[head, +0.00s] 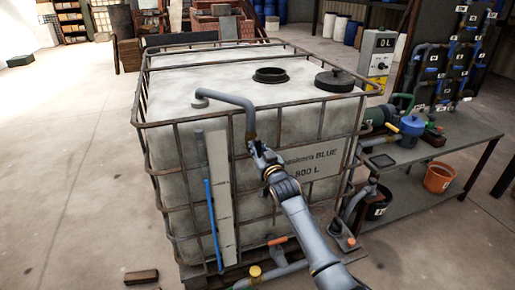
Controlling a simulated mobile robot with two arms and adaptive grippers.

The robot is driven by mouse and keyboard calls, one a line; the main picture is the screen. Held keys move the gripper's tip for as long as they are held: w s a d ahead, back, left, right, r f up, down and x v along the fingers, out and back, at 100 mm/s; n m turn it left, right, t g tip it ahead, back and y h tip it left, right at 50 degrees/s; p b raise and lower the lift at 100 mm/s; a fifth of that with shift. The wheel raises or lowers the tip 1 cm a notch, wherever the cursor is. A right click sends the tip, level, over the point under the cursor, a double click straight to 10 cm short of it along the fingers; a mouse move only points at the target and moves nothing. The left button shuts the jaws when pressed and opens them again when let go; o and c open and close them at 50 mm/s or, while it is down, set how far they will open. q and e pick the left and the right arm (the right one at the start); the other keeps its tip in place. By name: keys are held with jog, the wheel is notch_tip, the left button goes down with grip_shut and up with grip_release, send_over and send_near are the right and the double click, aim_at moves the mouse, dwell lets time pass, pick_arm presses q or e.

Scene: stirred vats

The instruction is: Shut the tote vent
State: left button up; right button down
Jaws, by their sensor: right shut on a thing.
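The tote (185,165) is a large white tank in a rusty cage, labelled BLUE 800 L. A grey vent pipe (228,96) rises from a pale fitting on its top and bends down over the front rim. Its lower end has a brownish section (250,125). My right gripper (256,147) is at this lower end, shut on a small part there. The gripper hides that part, and I cannot tell how the vent is set. My left gripper is not in view.
The tote's top has an open black-rimmed hole (270,75) and a dark lid (335,80) beside it. A bench (450,145) with pumps stands close on the right. The left floor is mostly clear.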

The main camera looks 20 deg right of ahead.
jog(key=shift+m, duration=0.3)
jog(key=m, duration=0.4)
jog(key=shift+d+m, duration=0.15)
jog(key=shift+m, duration=0.15)
jog(key=m, duration=0.4)
jog(key=shift+d+f, duration=0.15)
jog(key=m, duration=0.4)
jog(key=shift+f+m, duration=0.1)
jog(key=shift+m, duration=0.3)
jog(key=shift+d+f+m, duration=0.1)
jog(key=shift+f+m, duration=0.05)
jog(key=shift+m, duration=1.75)
jog(key=c, duration=1.2)
grip_release()
